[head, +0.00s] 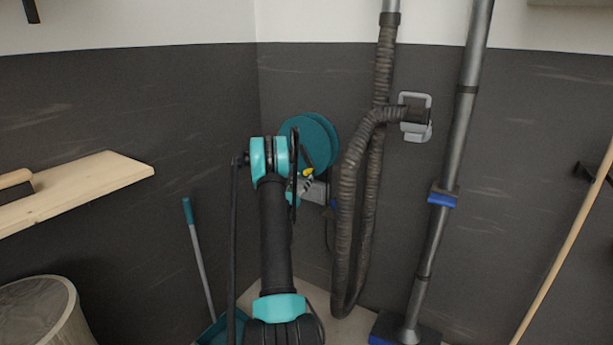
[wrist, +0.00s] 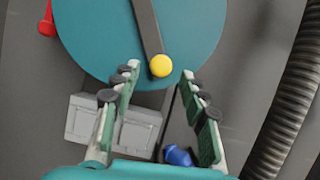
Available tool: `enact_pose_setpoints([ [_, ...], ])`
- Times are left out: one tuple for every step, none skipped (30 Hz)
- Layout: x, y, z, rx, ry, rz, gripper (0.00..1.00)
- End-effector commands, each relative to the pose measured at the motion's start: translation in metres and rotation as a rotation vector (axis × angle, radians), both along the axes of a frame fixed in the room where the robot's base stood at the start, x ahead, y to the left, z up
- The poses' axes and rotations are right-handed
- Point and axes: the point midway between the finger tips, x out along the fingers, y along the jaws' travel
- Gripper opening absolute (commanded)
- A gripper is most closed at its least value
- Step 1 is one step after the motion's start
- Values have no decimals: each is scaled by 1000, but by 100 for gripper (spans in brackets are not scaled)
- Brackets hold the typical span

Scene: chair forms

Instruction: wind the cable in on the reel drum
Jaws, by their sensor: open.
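The teal reel drum (wrist: 95,35) is on the dark wall and fills the top of the wrist view. It also shows in the head view (head: 318,135), partly behind my arm. A dark crank arm (wrist: 147,25) crosses its face, with a yellow knob (wrist: 161,66) at its lower end. My gripper (wrist: 160,72) is open, its fingertips to the left and right of the knob with gaps. In the head view my gripper (head: 303,184) is largely hidden by my arm. A thin dark cable (wrist: 169,118) hangs below the drum towards a blue piece (wrist: 177,155).
A grey box (wrist: 90,120) is below the drum. A ribbed hose (head: 348,190) hangs close to the right. A vacuum tube (head: 450,160) stands further right. A wooden shelf (head: 85,185), a bin (head: 45,310) and a teal-handled dustpan stick (head: 200,255) are at left.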

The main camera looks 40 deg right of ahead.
Motion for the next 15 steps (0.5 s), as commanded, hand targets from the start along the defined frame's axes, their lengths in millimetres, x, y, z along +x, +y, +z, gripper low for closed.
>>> enact_pose_setpoints([
  [-2,7,-3,0,0,1,44],
  [-4,10,-5,0,0,1,44],
  [-6,13,-6,0,-1,0,44],
  [-7,15,-7,0,-1,0,44],
  [-8,17,-8,0,-1,-1,44],
  [-9,20,-9,0,-1,-1,44],
  [-10,21,-10,0,-1,-1,44],
  [-10,21,-10,0,-1,-1,44],
  [-11,22,-11,0,-1,-1,44],
  [-11,22,-11,0,-1,-1,44],
  [-11,22,-11,0,-1,-1,44],
  [-11,22,-11,0,-1,-1,44],
  [-11,22,-11,0,-1,-1,44],
  [-11,22,-11,0,-1,-1,44],
  [-11,22,-11,0,-1,-1,44],
])
